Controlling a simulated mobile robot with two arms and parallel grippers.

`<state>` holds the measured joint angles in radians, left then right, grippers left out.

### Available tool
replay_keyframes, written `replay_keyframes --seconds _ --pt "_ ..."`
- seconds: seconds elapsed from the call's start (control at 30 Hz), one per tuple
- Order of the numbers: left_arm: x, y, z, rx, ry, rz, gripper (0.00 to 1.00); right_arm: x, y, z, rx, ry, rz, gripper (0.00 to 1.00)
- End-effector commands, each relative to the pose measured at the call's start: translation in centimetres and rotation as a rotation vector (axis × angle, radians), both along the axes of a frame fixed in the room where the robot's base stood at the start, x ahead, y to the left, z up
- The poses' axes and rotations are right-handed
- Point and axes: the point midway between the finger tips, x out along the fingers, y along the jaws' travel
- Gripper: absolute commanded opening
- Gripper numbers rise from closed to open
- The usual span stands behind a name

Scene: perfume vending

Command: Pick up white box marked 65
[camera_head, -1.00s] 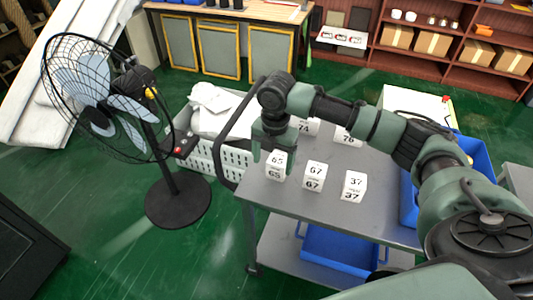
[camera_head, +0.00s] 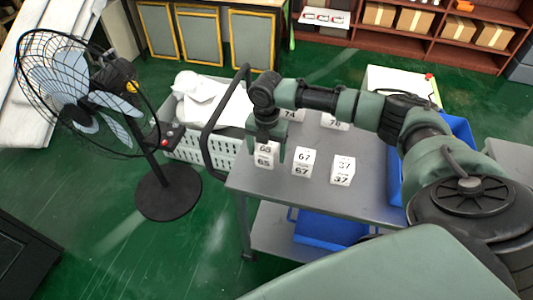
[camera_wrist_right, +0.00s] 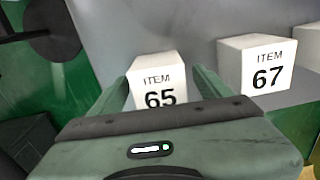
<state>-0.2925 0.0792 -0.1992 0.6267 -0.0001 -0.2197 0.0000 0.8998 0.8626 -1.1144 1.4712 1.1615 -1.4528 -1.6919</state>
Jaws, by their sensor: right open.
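The white box marked 65 (camera_head: 264,160) stands upright on the grey cart top near its left front corner. In the right wrist view the box (camera_wrist_right: 157,78) sits between the two fingers, its "ITEM 65" face towards the camera and its lower part hidden by the gripper body. My right gripper (camera_head: 266,150) is open and points down at the box, with a finger on either side of it. Whether the fingers touch the box cannot be told. My left gripper is not in view.
The white box marked 67 (camera_head: 303,162) stands close to the right, with the box marked 37 (camera_head: 342,170) beyond it. Boxes marked 74 (camera_head: 292,115) and 78 (camera_head: 335,122) stand behind. A blue bin (camera_head: 394,180) is at the right; a fan (camera_head: 166,190) stands left.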

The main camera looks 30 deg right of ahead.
Motion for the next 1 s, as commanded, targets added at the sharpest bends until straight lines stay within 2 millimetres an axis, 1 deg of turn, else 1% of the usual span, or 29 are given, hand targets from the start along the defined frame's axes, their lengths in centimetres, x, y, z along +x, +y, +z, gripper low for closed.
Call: replay_keyframes --seconds 0.03,0.07,0.1,0.17,0.2,0.27,0.3,0.53,0.67,0.77,0.87,0.97,1.0 --pt "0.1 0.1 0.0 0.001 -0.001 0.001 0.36 0.0 0.0 0.0 0.000 0.000 0.000 0.78" --pt "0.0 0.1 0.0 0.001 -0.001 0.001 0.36 0.0 0.0 0.0 0.000 0.000 0.000 0.73" --pt "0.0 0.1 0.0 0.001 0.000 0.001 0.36 0.0 0.0 0.0 0.000 0.000 0.000 0.61" --pt "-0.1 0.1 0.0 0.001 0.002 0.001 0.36 0.0 0.0 0.0 0.001 -0.001 0.000 0.45" --pt "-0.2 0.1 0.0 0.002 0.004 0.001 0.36 0.0 0.0 0.0 0.001 -0.001 0.000 0.34" --pt "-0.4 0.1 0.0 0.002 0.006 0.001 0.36 0.0 0.0 0.1 0.001 -0.001 -0.001 0.17" --pt "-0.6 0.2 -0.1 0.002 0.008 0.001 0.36 0.0 0.0 0.1 0.001 -0.001 -0.001 0.11" --pt "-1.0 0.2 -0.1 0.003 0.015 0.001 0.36 0.0 0.0 0.1 0.001 -0.001 -0.001 0.11" --pt "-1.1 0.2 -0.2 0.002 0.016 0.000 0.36 0.1 0.0 0.7 0.001 -0.003 -0.001 0.11" --pt "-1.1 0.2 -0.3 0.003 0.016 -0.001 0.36 0.1 0.0 1.7 0.002 -0.004 -0.001 0.11" --pt "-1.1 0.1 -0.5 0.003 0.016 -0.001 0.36 0.1 0.0 3.4 0.001 -0.005 0.000 0.11" --pt "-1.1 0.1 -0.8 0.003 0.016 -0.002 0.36 0.2 0.0 5.8 0.001 -0.007 0.000 0.11" --pt "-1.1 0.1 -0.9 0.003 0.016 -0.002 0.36 0.2 0.0 7.0 0.002 -0.007 -0.001 0.11"
